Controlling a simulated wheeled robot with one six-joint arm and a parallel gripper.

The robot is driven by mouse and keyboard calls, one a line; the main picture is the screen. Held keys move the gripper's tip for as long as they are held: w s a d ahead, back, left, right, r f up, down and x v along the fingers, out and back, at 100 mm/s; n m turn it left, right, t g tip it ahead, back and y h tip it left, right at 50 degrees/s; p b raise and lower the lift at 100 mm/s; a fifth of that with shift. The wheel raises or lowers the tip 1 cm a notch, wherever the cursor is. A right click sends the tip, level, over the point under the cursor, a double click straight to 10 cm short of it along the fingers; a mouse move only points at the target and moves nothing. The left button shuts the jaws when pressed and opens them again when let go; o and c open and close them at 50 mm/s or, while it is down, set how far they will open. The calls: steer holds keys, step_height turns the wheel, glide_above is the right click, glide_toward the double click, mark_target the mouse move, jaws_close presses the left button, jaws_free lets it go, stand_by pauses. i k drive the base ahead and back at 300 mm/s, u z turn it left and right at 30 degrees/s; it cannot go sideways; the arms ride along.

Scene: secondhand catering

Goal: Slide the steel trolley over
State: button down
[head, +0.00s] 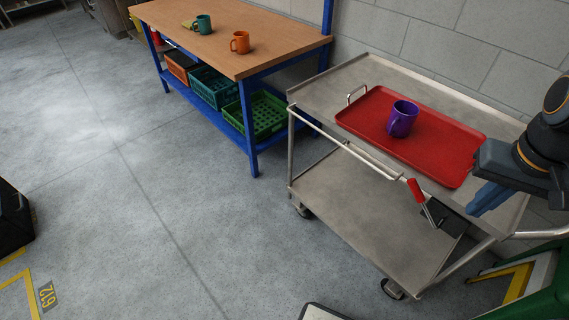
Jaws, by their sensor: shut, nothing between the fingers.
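The steel trolley (365,67) stands on castors on the right, with an upper shelf, a lower shelf and a rail along its near long side. A red tray (372,105) with a wire handle lies on its upper shelf, and a purple mug (403,119) stands in the tray. My gripper (480,205) is at the right, over the trolley's near right corner. Its blue-grey fingers are shut with nothing between them. I cannot tell whether they touch the trolley. My arm hides part of the trolley's right end.
A block wall (430,35) runs behind the trolley. Open concrete floor (130,200) lies at the left front.

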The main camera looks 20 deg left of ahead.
mark_target(362, 193)
steer(key=u, duration=2.4)
steer(key=i, duration=3.65)
steer(key=z, duration=3.2)
